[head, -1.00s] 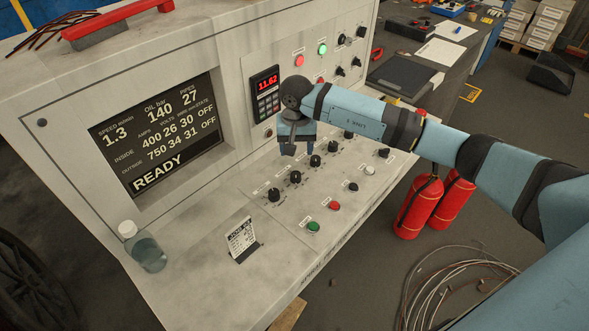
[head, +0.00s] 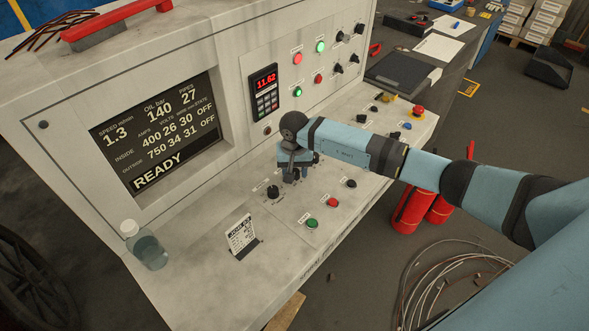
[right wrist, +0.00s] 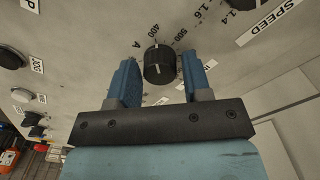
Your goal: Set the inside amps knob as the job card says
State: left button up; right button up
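The screen (head: 160,130) reads INSIDE amps 400, volts 26, state OFF. The job card (head: 241,236) stands on the sloped panel; its small print is unreadable to me. In the right wrist view a black knob (right wrist: 158,64) has dial marks A, 400 and 500 beside it, and a label partly hidden behind my gripper. My right gripper (right wrist: 160,80) is open, its blue fingers on either side of this knob with a visible gap. In the head view my right gripper (head: 292,174) is low over the knob row and hides the knob beneath. My left gripper is not in view.
Another black knob (head: 273,192) is just left of my gripper. Green (head: 312,223) and red (head: 332,202) buttons lie nearer the panel's front edge. A clear bottle (head: 148,250) stands at the left. Red extinguishers (head: 412,209) stand on the floor at the right.

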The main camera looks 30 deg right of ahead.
jog(key=c, duration=0.6)
jog(key=shift+o, duration=0.2)
